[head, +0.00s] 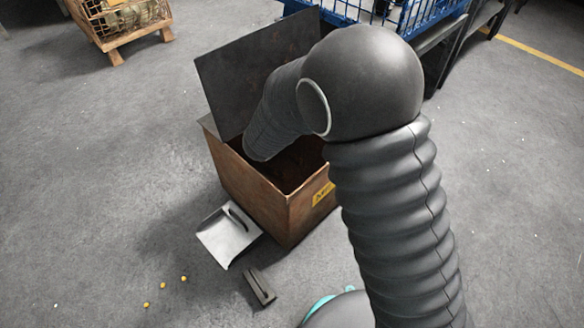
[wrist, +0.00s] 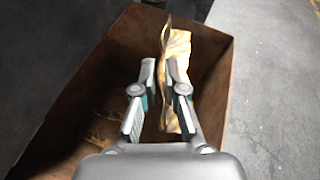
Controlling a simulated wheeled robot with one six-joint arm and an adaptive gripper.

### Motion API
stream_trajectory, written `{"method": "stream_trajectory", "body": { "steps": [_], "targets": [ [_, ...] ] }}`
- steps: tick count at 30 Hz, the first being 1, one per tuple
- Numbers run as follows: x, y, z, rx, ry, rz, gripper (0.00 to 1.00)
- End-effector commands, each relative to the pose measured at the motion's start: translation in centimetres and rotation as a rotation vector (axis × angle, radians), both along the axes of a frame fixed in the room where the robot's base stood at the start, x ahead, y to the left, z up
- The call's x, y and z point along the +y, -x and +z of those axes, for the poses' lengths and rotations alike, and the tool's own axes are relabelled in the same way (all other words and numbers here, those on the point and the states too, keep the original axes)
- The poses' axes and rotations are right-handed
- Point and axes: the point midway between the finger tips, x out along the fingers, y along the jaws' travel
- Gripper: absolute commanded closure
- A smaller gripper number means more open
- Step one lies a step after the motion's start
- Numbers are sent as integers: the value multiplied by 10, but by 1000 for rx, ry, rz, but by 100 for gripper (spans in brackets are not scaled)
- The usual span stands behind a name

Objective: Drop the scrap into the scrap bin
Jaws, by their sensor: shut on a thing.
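The scrap bin (head: 245,193) is a rusty brown open-topped box with a yellow label, and its dark lid stands raised at the back. Its walls also show in the wrist view (wrist: 217,75). The scrap (wrist: 178,52) is a crumpled, golden, thin sheet standing upright in the wrist view. My gripper (wrist: 158,75) is shut on the scrap, and both are over the bin's opening, within its walls as seen from the wrist. In the head view my arm reaches down into the bin's mouth, and the gripper and scrap are hidden.
A grey dustpan (head: 228,235) and a dark block-like object (head: 260,287) lie on the floor before the bin. Several small yellow bits lie to their left. A blue wire crate (head: 365,15) stands behind, and a wooden crate (head: 122,20) at upper left.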

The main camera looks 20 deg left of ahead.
Motion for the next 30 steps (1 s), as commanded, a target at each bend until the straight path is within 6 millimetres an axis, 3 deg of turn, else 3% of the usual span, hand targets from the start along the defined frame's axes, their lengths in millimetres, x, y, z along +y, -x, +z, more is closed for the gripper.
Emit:
{"method": "stream_trajectory", "body": {
  "steps": [8,9,12,13,23,30],
  "targets": [
    [0,0,-3,-1,0,0,100],
    [0,0,-3,-1,0,0,87],
    [0,0,-3,-1,0,0,62],
    [0,0,-3,-1,0,0,60],
    [0,2,-2,0,0,0,60],
    [4,31,11,-1,-1,4,60]
  ]
}}
